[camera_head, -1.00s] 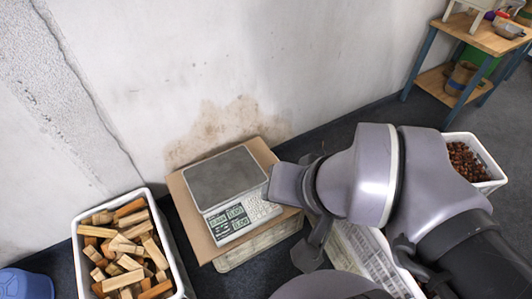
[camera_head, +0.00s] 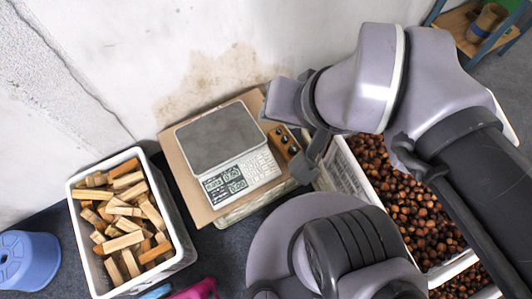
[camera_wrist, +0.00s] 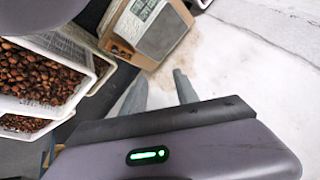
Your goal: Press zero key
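The kitchen-type scale (camera_head: 215,138) stands on a cardboard sheet, with a grey weighing plate and lit displays (camera_head: 226,182) along its front. Its keypad (camera_head: 259,166) is at the front right of the scale and is in view in the head view. Single key labels are too small to read, so I cannot pick out the zero key. The scale also shows at the top of the wrist view (camera_wrist: 159,35). My gripper (camera_wrist: 160,76) is open and empty, its two fingers apart. In the head view it is to the right of the scale, apart from the keypad.
A wooden block with dark weights (camera_head: 284,141) sits on the cardboard, right of the scale. A white crate of wood pieces (camera_head: 184,232) stands left. Crates of chestnuts (camera_head: 352,172) stand right, partly behind my arm. A blue stool (camera_head: 28,262) is far left. A stained wall stands behind.

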